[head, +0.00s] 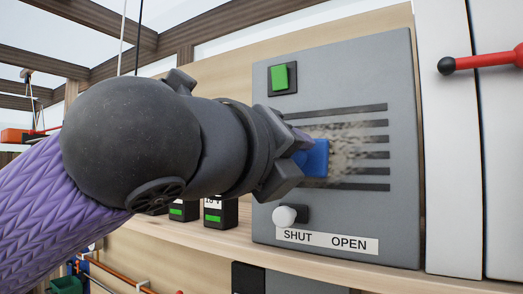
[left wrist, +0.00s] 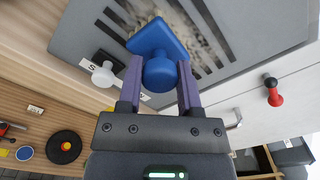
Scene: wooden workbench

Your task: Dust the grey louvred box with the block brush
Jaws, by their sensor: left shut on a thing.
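The grey louvred box (head: 335,85) stands upright on the bench, with dark horizontal slats and a pale dusty patch (head: 348,145) over their middle. It also shows in the left wrist view (left wrist: 270,30). My left gripper (head: 290,160) is in front of the slats, its fingers closed on the knob of the blue block brush (left wrist: 158,40). The brush also shows in the head view (head: 316,158), against or very close to the dusty slats; contact cannot be told. Its bristles show as a pale tan edge in the wrist view. My right gripper is not in view.
The box has a green switch (head: 283,78) at upper left and a white knob (head: 285,216) above a SHUT/OPEN label (head: 327,241). Small black units (head: 221,212) with green labels stand left of it. A red handle (head: 485,61) projects from the white cabinet at right.

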